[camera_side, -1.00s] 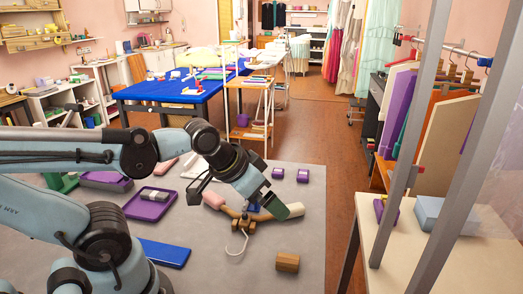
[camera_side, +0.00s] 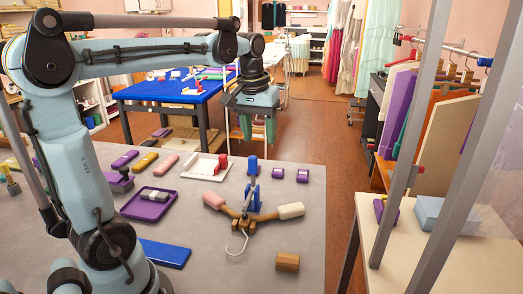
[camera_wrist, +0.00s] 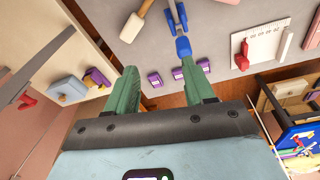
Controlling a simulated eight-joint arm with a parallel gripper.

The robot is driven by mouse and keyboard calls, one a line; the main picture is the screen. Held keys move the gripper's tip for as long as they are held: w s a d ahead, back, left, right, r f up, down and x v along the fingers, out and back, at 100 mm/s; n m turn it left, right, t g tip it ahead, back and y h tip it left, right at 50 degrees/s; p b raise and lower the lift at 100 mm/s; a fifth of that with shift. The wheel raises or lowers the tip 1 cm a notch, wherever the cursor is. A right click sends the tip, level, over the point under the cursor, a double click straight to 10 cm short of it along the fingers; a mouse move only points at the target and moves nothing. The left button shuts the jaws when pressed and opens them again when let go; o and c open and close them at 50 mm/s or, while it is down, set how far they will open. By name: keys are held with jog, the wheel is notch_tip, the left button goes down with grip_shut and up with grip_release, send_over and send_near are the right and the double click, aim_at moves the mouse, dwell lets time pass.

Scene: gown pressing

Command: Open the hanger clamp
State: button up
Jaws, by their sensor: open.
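The wooden hanger (camera_side: 237,212) lies on the grey table with a pink end at left, a cream end at right and a metal hook toward the front. I cannot tell whether the clamp grips the hanger. In the wrist view the blue handle tip (camera_wrist: 183,47) lies beyond my fingers, and the cream end (camera_wrist: 132,27) is to its left. My gripper (camera_side: 257,129) is open and empty, raised well above and behind the clamp; its green fingers also show in the wrist view (camera_wrist: 162,88).
Two purple blocks (camera_side: 303,175) lie right of the clamp. A grey post (camera_side: 405,150) stands at right.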

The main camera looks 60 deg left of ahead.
jog(key=n+g, duration=0.2)
send_near(253, 156)
jog(key=shift+s+a+h, duration=0.15)
jog(key=shift+a+h, duration=0.1)
jog(key=shift+h, duration=0.05)
notch_tip(253, 156, down, 12)
dwell(0.3)
jog(key=shift+c, duration=0.4)
grip_shut()
